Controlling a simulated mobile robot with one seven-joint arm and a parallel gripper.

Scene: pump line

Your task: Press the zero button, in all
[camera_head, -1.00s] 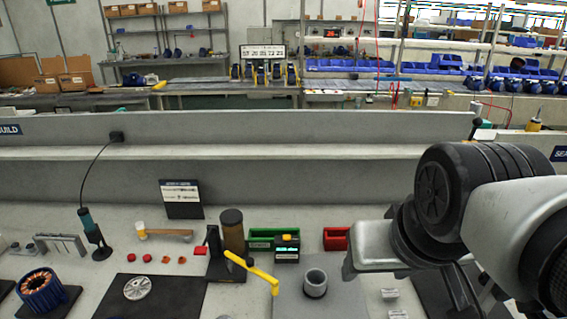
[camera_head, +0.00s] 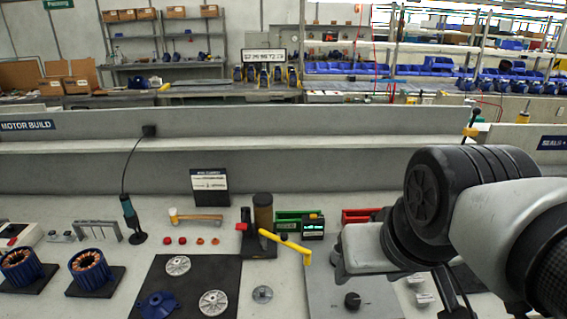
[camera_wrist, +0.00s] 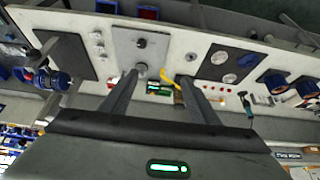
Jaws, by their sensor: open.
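A small dark device with a lit green display (camera_head: 313,226) stands on the bench, beside a green bin. It has a yellow-orange part on top; no zero marking is legible, so I cannot tell which part is the zero button. In the wrist view a green lit display (camera_wrist: 160,88) shows between my fingers, farther off. My gripper (camera_wrist: 160,80) is open and empty, apart from the bench items.
A yellow lever (camera_head: 285,246) on a dark stand juts out left of the device. A green bin (camera_head: 287,229) and a red bin (camera_head: 358,215) flank the device. A grey plate (camera_head: 330,285) with a dark knob lies in front. A mallet and loose parts lie left.

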